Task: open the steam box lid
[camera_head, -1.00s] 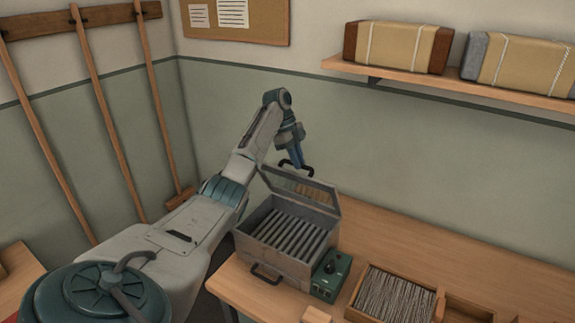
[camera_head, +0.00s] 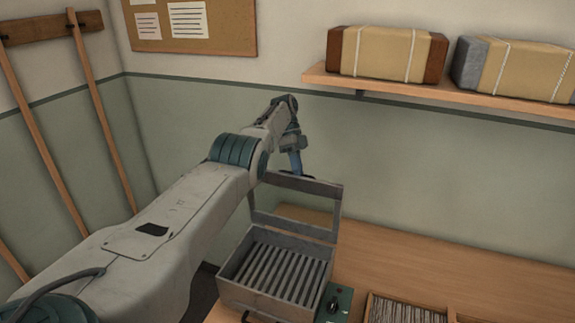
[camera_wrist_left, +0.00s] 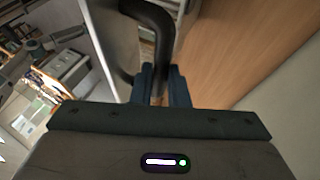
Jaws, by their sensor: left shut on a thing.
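The steam box (camera_head: 232,267) is a grey metal box on the bench, with dark slats across its open top. Its lid (camera_head: 322,188), a grey frame with a see-through middle, stands raised at the back edge of the box. My left gripper (camera_head: 299,172) is at the lid's top edge, shut on the dark lid handle. In the left wrist view the two blue fingers (camera_wrist_left: 161,84) close around the lower end of the curved black lid handle (camera_wrist_left: 157,25). My arm hides part of the left side. My right gripper is not in view.
A green control box (camera_head: 335,302) sits at the box's right side. A wooden tray (camera_head: 405,309) of bristles lies further right. The bench (camera_head: 430,262) behind it is clear. A shelf (camera_head: 430,92) with wrapped bundles hangs on the wall above.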

